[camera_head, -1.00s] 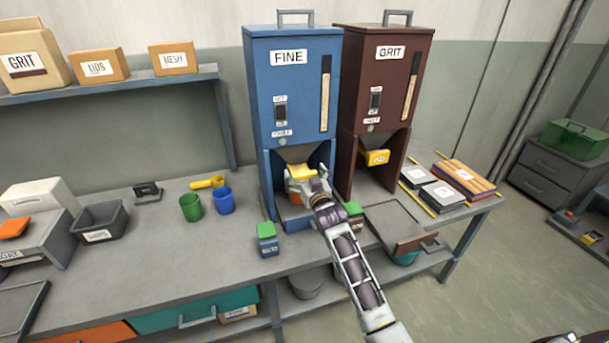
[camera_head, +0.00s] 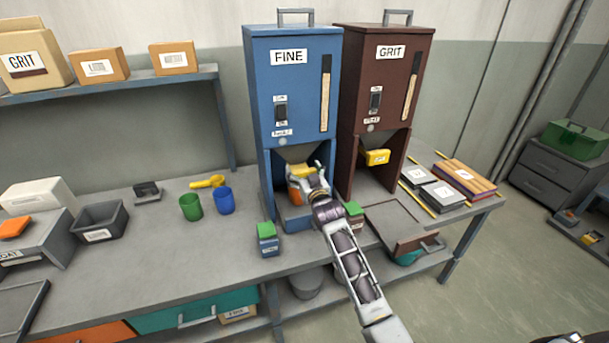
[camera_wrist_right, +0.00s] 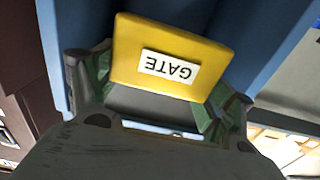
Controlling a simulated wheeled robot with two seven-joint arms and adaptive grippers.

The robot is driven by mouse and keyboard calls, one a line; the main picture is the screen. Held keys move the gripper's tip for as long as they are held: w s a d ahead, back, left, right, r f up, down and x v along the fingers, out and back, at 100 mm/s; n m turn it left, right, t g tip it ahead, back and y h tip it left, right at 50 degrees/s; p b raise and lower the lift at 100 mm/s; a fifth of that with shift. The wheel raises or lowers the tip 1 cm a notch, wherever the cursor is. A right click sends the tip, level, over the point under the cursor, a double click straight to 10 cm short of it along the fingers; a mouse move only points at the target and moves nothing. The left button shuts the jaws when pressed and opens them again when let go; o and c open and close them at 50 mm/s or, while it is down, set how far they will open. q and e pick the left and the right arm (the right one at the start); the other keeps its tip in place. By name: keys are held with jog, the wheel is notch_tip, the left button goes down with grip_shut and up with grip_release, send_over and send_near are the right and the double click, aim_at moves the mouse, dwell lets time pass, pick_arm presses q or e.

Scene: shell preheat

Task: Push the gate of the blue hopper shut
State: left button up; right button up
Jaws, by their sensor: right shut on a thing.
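The blue hopper (camera_head: 292,95), labelled FINE, stands at the back of the bench. Its yellow gate (camera_head: 301,170) is in the opening under the body, partly hidden by my right gripper (camera_head: 308,178). In the right wrist view the gate (camera_wrist_right: 172,62) shows its upside-down GATE label between the two fingers (camera_wrist_right: 160,95), which are shut on it. An orange patch shows just below the gate in the head view; I cannot tell what it belongs to. How far the gate is open is hard to tell. My left gripper is not in view.
The brown GRIT hopper (camera_head: 383,90) with its own yellow gate (camera_head: 376,157) stands close on the right. A green-topped block (camera_head: 267,238) stands in front of the blue hopper. Green (camera_head: 191,206) and blue (camera_head: 224,201) cups stand on the left.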

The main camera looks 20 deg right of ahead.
jog(key=shift+w, duration=0.85)
jog(key=shift+w+b, duration=0.3)
jog(key=shift+w, duration=0.5)
jog(key=shift+r, duration=0.2)
jog(key=o, duration=1.1)
jog(key=shift+o, duration=1.4)
jog(key=shift+w+f, duration=0.2)
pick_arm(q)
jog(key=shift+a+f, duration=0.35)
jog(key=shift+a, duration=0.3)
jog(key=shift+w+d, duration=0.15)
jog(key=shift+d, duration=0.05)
pick_arm(e)
jog(key=shift+s, duration=0.15)
jog(key=shift+s, duration=0.1)
jog(key=s, duration=1.1)
jog(key=shift+s+d, duration=0.15)
jog(key=shift+s, duration=0.2)
